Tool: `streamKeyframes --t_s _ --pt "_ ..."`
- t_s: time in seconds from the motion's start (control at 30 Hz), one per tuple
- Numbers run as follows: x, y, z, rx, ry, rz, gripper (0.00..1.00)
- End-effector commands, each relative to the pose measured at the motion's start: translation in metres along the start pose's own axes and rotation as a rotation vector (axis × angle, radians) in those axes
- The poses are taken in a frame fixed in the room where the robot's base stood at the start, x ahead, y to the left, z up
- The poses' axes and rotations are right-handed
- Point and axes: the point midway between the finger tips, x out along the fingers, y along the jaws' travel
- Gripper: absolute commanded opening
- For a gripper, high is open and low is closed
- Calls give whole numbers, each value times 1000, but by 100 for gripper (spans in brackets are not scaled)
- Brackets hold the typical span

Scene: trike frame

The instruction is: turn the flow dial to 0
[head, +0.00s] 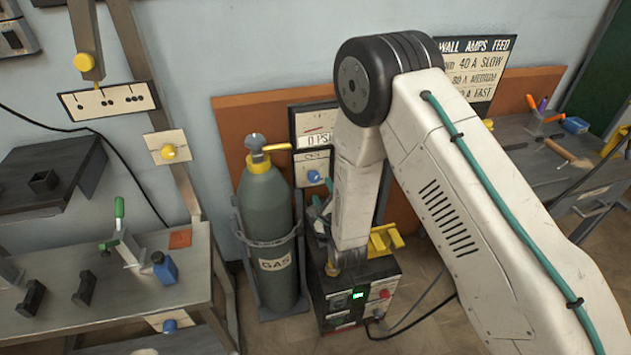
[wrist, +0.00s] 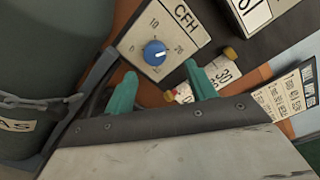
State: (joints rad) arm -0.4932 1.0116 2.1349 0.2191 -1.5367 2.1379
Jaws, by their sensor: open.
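The flow dial (wrist: 154,52) is a round blue knob on a pale plate (wrist: 136,36) marked CFH. The numbers 10 and 20 are legible; I see no legible 0, and the dial's exact setting is too small to read. In the head view the blue dial (head: 313,177) shows just left of my arm, beside the gas cylinder. My gripper (wrist: 161,86) has two teal fingers, spread apart and empty, on the near side of the dial. The dial lies beyond the gap between them, with no visible contact. In the head view the gripper is mostly hidden behind my arm.
A green gas cylinder (head: 268,235) with a chain stands left of the dial. A dark machine (head: 345,308) with yellow handles stands below on the floor. A workbench (head: 110,297) is at the left, another bench with tools at the right.

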Motion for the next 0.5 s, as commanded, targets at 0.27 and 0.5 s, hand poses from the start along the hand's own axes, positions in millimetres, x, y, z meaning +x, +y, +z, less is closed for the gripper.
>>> streamKeyframes --t_s 0.27,0.5 --pt "9 11 -1 50 -28 -32 56" --pt "48 9 0 49 -27 -31 56"
